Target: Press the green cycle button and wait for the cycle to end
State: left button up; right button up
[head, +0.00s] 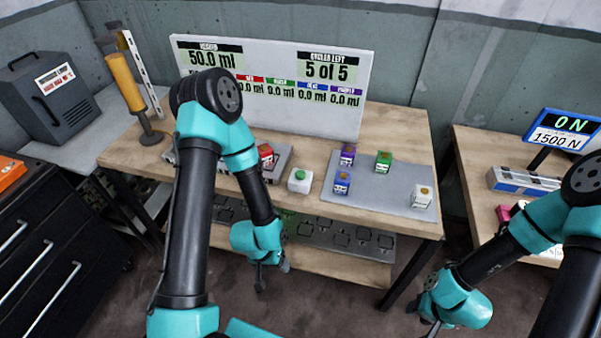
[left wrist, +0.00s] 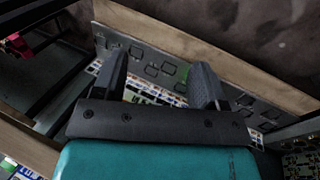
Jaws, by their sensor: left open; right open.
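The green cycle button (head: 300,175) sits on a small white box on the wooden bench (head: 400,135), between the red-topped block's holder and the grey mat. The display board (head: 350,75) behind it reads 50.0 ml and 5 of 5, with 0.0 ml in the colour fields. My left gripper (head: 272,272) hangs below the bench's front edge, apart from the button. In the left wrist view its two fingers (left wrist: 160,85) are spread and empty, facing the lower shelf. My right gripper (head: 430,322) is low at the right, off the bench, with its fingers small in view.
Purple (head: 347,154), green (head: 383,162), blue (head: 342,181) and white (head: 422,196) blocks stand on the grey mat (head: 385,190). A red-topped block (head: 266,155) is in a holder partly behind my left arm.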

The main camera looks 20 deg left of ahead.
pick_arm(q)
grip_shut()
dwell(0.4)
dwell(1.0)
